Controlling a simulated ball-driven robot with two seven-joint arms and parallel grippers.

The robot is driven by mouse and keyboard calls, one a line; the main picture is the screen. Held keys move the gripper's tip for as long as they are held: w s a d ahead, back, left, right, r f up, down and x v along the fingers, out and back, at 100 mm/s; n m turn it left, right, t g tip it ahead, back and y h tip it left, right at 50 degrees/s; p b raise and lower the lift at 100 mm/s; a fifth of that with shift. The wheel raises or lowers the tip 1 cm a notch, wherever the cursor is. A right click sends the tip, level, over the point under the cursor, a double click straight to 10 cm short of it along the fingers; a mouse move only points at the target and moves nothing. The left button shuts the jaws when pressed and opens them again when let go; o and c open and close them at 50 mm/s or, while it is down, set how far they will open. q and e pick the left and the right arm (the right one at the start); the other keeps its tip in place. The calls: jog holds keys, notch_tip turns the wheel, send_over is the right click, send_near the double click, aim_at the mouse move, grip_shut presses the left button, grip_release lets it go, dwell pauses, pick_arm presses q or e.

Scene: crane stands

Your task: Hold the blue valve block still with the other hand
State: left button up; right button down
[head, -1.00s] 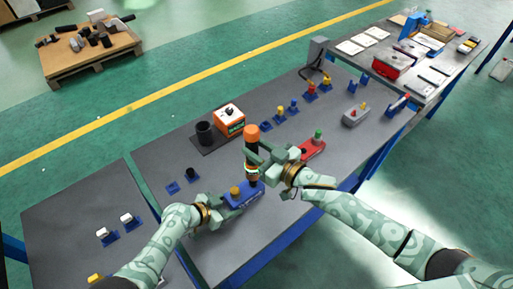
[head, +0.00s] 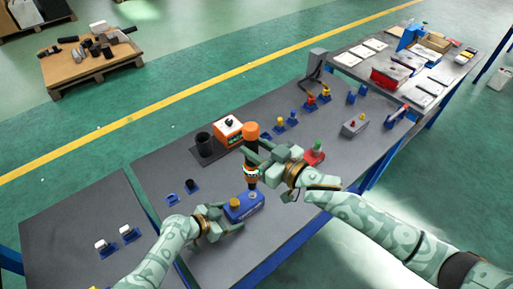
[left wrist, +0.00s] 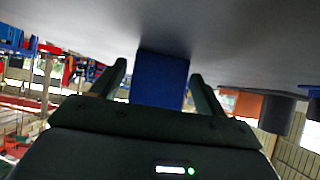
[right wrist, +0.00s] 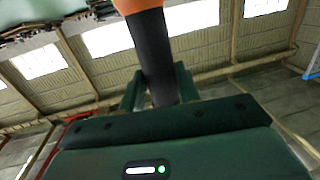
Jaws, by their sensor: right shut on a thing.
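The blue valve block (head: 244,208), with a yellow cap (head: 235,203), lies on the grey bench. My left gripper (head: 226,219) is at its left end. In the left wrist view the block (left wrist: 160,80) stands between the two spread fingers (left wrist: 160,88), with gaps beside it. My right gripper (head: 261,165) is shut on an orange-and-black driver-like tool (head: 251,133). It holds the tool upright, its lower end over the block's right part; I cannot tell whether they touch. In the right wrist view the tool's black shaft (right wrist: 157,50) is between the fingers.
A red block with a green knob (head: 317,149) lies right of my right gripper, partly hidden. An orange box (head: 228,130) and a black cup (head: 203,141) stand behind. Small blue holders (head: 279,125) line the back. The front bench to the right is fairly clear.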

dwell(0.3)
pick_arm(q)
jog(key=shift+s+a+r, duration=0.2)
jog(key=shift+a+r, duration=0.05)
jog(key=shift+a, duration=0.2)
jog(key=v, duration=1.1)
jog(key=shift+d, duration=0.1)
